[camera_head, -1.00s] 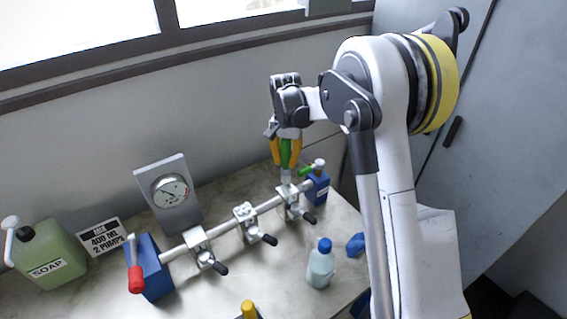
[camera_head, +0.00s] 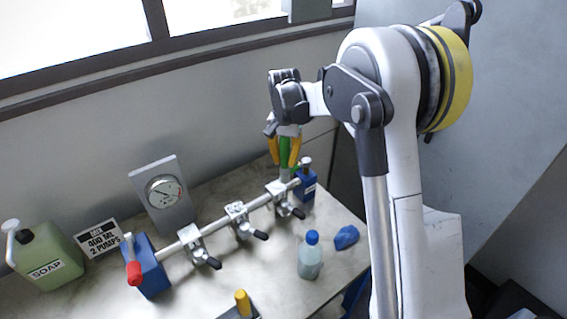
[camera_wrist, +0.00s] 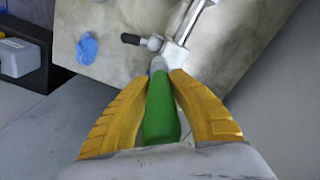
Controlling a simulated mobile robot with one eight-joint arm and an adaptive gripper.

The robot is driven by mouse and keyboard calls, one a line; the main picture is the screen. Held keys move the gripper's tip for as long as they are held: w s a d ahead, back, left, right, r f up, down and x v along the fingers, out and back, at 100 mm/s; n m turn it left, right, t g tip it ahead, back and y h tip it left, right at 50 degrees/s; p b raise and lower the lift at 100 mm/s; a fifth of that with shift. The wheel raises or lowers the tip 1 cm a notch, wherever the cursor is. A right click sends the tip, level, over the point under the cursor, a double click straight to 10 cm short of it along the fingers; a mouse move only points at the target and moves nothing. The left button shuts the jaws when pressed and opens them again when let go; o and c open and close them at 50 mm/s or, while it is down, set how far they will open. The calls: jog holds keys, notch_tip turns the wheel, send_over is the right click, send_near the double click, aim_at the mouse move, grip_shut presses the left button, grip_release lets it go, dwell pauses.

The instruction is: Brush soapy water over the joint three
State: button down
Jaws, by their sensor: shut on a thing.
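My gripper (camera_head: 285,152) has yellow fingers shut on a green-handled brush (camera_wrist: 161,108), held pointing down in the head view. The brush tip meets or hangs just in front of the rightmost clamped joint (camera_head: 281,195) on the pipe; I cannot tell whether it touches. In the wrist view the brush's pale end lies beside that metal joint (camera_wrist: 173,52). Two more clamped joints, the middle one (camera_head: 238,218) and the left one (camera_head: 194,243), sit along the pipe (camera_head: 219,224). No label on the joints is readable.
A gauge (camera_head: 163,191) stands behind the pipe. A green soap jug (camera_head: 45,255) and a mixing sign (camera_head: 101,239) are at left. A blue-capped bottle (camera_head: 310,258), a blue cloth (camera_head: 346,236) and a yellow-handled thing (camera_head: 243,302) are in front. A blue block (camera_head: 150,268) with a red-handled lever ends the pipe.

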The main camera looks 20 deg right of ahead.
aim_at(285, 150)
jog(key=shift+r+p, duration=0.95)
jog(key=shift+r, duration=1)
